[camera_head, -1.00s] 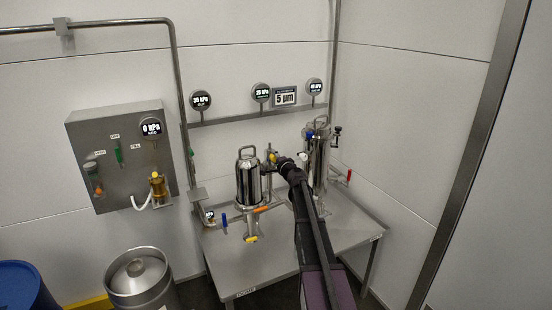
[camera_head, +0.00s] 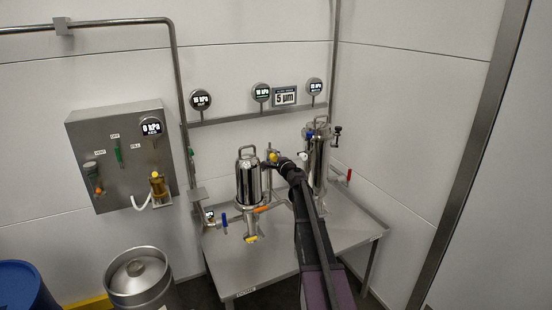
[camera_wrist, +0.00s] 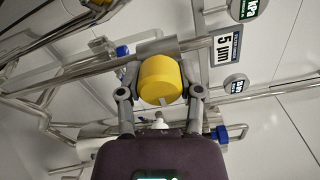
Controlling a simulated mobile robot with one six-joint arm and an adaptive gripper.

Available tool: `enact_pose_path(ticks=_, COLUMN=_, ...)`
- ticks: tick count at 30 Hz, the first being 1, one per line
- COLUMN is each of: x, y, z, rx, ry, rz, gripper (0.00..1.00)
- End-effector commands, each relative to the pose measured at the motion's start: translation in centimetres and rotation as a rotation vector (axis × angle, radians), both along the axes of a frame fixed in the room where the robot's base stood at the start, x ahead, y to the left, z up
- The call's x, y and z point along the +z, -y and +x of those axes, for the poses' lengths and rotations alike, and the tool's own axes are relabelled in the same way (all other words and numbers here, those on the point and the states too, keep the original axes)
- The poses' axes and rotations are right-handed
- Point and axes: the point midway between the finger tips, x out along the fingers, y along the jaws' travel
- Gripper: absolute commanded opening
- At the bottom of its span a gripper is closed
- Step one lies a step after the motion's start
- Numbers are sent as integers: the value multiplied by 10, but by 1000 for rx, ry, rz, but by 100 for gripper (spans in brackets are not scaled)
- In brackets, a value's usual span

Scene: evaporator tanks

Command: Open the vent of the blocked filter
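Two steel filter housings stand on the metal table: the left one (camera_head: 248,184) and the right one (camera_head: 318,160). My arm reaches between them. A yellow knob (camera_wrist: 160,80) on a steel pipe fitting fills the middle of the wrist view. It is small beside the left housing in the head view (camera_head: 273,158). My gripper (camera_wrist: 160,75) has one finger on each side of this knob and appears shut on it. A blue handle (camera_wrist: 122,51) shows just behind it. The head view hides the fingertips.
Three round gauges hang on the wall rail: left (camera_head: 201,100), middle (camera_head: 261,92) and right (camera_head: 314,86). A "5 µm" sign (camera_head: 285,96) hangs between two. The table (camera_head: 238,275) has blue, orange and red valve handles. A wall panel (camera_head: 120,150) and keg (camera_head: 138,278) are left.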

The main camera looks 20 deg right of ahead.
Motion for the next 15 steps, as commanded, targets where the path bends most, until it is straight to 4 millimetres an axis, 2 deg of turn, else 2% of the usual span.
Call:
enact_pose_path(ticks=1, x=0, y=-1, z=1, rx=1, ry=0, rz=2, gripper=61)
enact_pose_path(ticks=3, x=0, y=0, z=1, rx=1, ry=0, rz=1, gripper=82)
enact_pose_path(ticks=15, x=0, y=0, z=0, rx=0, ry=0, rz=-1, gripper=82)
